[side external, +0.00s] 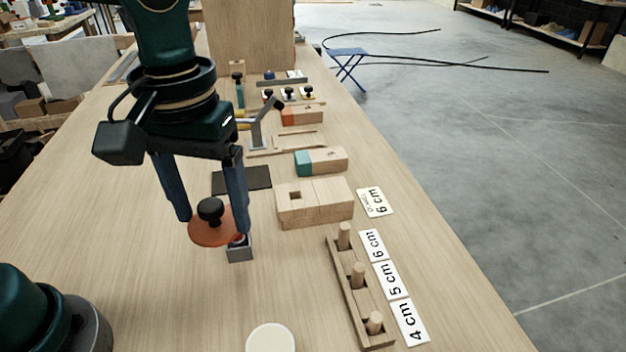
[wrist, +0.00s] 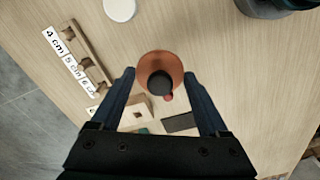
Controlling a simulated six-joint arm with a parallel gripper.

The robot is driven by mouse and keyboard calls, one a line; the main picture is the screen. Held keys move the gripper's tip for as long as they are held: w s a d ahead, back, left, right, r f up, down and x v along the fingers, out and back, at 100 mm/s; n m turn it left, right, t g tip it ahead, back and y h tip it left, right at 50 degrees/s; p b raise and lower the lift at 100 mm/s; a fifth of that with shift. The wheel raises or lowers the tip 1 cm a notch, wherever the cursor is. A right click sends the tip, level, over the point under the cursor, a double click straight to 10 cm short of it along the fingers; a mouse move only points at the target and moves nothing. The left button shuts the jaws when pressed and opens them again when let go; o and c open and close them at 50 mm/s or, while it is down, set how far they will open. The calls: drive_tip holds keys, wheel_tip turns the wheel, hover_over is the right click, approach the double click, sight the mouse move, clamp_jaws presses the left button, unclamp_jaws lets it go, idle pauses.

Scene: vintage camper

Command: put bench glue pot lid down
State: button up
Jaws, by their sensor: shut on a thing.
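The lid is a copper-brown disc (side external: 206,236) with a black knob (side external: 210,210). In the wrist view the disc (wrist: 150,60) lies between the two fingertips. My gripper (side external: 213,228) is shut on the lid by its rim, with the knob upward, and appears to hold it above the bench; the exact height is unclear. It also shows in the wrist view (wrist: 159,74). A small grey metal block or box (side external: 240,252) stands just right of the lid, partly hidden by a finger. A pale round disc (side external: 271,339) lies flat at the front. I cannot identify a glue pot.
Right of my gripper are wooden blocks (side external: 330,201), a peg rack (side external: 358,285) and size cards (side external: 393,283). A dark flat mat (side external: 242,180) lies behind. The bench (side external: 130,285) is clear to the left front; its right edge drops to the floor.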

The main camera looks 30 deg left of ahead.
drive_tip(key=shift+w, duration=0.5)
wheel_tip(320, 180, down, 3)
drive_tip(key=w+d, duration=0.2)
drive_tip(key=d, duration=0.1)
hover_over(265, 295)
wheel_tip(265, 295, down, 7)
drive_tip(key=shift+a+f, duration=0.1)
drive_tip(key=shift+f, duration=2.2)
drive_tip(key=shift+f, duration=0.1)
drive_tip(key=o, duration=1.2)
